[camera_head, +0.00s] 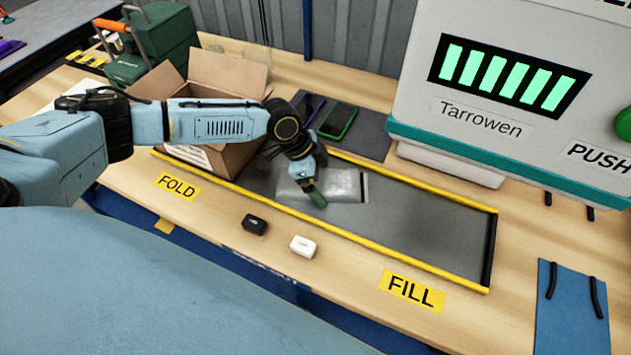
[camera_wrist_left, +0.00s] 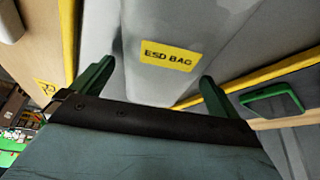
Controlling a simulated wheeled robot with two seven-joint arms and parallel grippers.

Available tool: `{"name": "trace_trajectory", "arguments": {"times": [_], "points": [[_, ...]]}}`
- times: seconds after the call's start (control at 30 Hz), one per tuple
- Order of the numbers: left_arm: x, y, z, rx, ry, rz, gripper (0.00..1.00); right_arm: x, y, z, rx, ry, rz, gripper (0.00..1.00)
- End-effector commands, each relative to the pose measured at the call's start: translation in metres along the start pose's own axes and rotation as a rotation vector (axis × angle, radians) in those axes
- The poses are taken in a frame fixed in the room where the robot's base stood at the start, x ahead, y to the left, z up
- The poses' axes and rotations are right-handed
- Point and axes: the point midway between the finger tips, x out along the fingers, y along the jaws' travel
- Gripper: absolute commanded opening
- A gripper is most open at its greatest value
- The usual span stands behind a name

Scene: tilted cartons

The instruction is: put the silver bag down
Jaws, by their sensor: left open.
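The silver bag (camera_head: 345,184) lies flat on the grey strip (camera_head: 425,225) between the yellow rails, near the strip's left part beside the carton. My left gripper (camera_head: 314,196) is over the bag's near left side, its green fingers pointing down. In the left wrist view the bag (camera_wrist_left: 150,88) carries a yellow "ESD BAG" label and lies beyond the left gripper's two fingers (camera_wrist_left: 155,86), which stand wide apart. I cannot tell whether the fingertips touch it. My right gripper is not in view.
An open carton (camera_head: 228,75) stands at the strip's left end, close to my left arm. A black case (camera_head: 254,224) and a white case (camera_head: 303,246) sit before the near rail. A green-edged phone (camera_head: 337,121) lies behind. A large Tarrowen machine (camera_head: 520,70) stands right. The strip's right part is clear.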

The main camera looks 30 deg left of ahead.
Motion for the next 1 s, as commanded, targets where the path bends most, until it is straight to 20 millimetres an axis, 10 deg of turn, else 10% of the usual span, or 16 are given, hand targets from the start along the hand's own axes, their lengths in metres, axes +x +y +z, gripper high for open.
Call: {"name": "trace_trajectory", "arguments": {"times": [0.27,0.6,1.0], "points": [[0.0,0.0,0.0,0.0,0.0,0.0,1.0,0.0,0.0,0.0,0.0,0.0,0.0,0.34],[0.0,-0.001,-0.001,0.0,0.002,-0.001,0.57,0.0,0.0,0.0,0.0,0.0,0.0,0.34],[-0.02,-0.002,-0.01,0.002,0.005,-0.004,0.56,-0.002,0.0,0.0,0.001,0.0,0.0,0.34]]}}
